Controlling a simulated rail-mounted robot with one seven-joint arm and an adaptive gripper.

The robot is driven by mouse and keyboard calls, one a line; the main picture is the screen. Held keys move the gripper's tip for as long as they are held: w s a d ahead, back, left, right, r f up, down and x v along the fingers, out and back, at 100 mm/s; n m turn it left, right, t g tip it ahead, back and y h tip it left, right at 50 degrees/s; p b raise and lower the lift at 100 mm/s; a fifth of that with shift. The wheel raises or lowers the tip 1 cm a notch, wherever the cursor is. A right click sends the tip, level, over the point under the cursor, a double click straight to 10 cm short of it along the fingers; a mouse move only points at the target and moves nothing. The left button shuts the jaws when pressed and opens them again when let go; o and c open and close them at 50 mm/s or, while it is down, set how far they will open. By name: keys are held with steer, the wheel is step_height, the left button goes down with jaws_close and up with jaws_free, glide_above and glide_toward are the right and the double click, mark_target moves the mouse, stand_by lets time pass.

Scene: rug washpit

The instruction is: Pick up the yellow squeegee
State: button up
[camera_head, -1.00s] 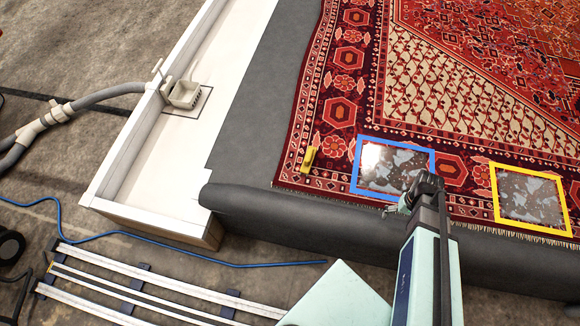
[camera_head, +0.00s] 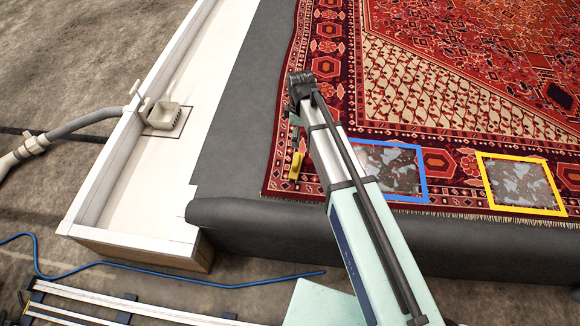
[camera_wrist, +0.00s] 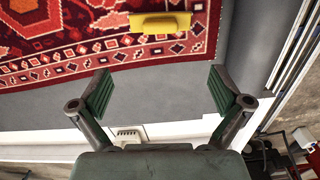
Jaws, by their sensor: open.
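The yellow squeegee (camera_head: 296,165) lies on the red patterned rug near the rug's front left corner, partly beside my arm in the head view. In the wrist view the squeegee (camera_wrist: 160,22) shows near the top, lying across the picture on the rug's border. My gripper (camera_wrist: 165,92) is open and empty, with its two green-padded fingers spread wide. The squeegee appears beyond the fingertips and apart from them. In the head view my gripper (camera_head: 294,118) hangs close to the squeegee, and its fingers are small and partly hidden.
The rug (camera_head: 430,90) lies on a dark grey padded surface (camera_head: 232,165). A blue frame (camera_head: 424,175) and a yellow frame (camera_head: 525,208) lie on it to the right. A white trough (camera_head: 125,205) with a drain box (camera_head: 163,117) is at the left.

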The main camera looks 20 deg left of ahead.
steer(key=b, duration=0.2)
glide_toward(296, 160)
steer(key=f, duration=0.5)
steer(key=shift+w+d+f, duration=0.15)
steer(key=shift+d+f, duration=0.1)
steer(key=shift+d, duration=0.1)
steer(key=shift+a+f+b, duration=0.15)
steer(key=shift+f+b, duration=0.1)
steer(key=shift+f, duration=1.1)
steer(key=shift+a+f+b, duration=0.1)
steer(key=shift+f+b, duration=0.1)
steer(key=shift+f, duration=1.15)
steer(key=c, duration=1.3)
